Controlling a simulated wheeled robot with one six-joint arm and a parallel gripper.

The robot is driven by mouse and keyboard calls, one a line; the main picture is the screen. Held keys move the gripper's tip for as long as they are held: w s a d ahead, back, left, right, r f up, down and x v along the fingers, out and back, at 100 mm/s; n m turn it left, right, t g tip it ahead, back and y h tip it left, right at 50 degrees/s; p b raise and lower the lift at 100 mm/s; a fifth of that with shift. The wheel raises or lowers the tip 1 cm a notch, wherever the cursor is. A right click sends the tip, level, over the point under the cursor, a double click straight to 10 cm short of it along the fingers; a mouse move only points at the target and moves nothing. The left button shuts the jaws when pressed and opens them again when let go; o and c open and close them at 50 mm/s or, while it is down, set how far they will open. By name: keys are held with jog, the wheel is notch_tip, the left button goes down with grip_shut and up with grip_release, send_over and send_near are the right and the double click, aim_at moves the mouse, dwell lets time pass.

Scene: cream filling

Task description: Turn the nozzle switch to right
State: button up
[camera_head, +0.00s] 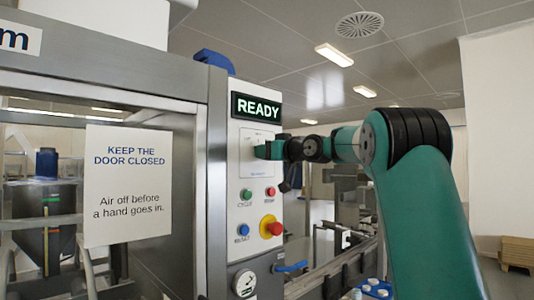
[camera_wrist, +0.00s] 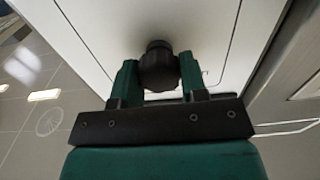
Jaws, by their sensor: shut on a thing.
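The nozzle switch is a dark round knob (camera_wrist: 158,68) on a white panel, seen in the wrist view. My gripper (camera_wrist: 159,80) has its two green fingers on either side of the knob and is shut on it. In the head view my gripper (camera_head: 264,151) reaches from the right to the white panel (camera_head: 248,190) below the lit READY display (camera_head: 256,107). There the gripper hides the knob. Which way the knob points cannot be told.
Below the gripper are a green button (camera_head: 246,194), a red button (camera_head: 270,191), a blue button (camera_head: 242,230) and a red knob on a yellow base (camera_head: 271,227). A gauge (camera_head: 245,283) sits lower. A glazed door with a paper sign (camera_head: 127,185) is at left.

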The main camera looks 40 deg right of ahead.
jog(key=shift+m, duration=0.4)
jog(key=m+p, duration=0.1)
jog(key=m, duration=0.3)
jog(key=m+p, duration=0.1)
jog(key=m, duration=0.3)
jog(key=shift+d+r, duration=0.1)
jog(key=shift+d, duration=0.05)
jog(key=m+p, duration=0.2)
jog(key=m, duration=0.3)
jog(key=shift+f+m+p, duration=0.2)
jog(key=shift+m+p, duration=0.95)
jog(key=shift+m, duration=0.85)
jog(key=o, duration=0.9)
jog(key=shift+f, duration=0.1)
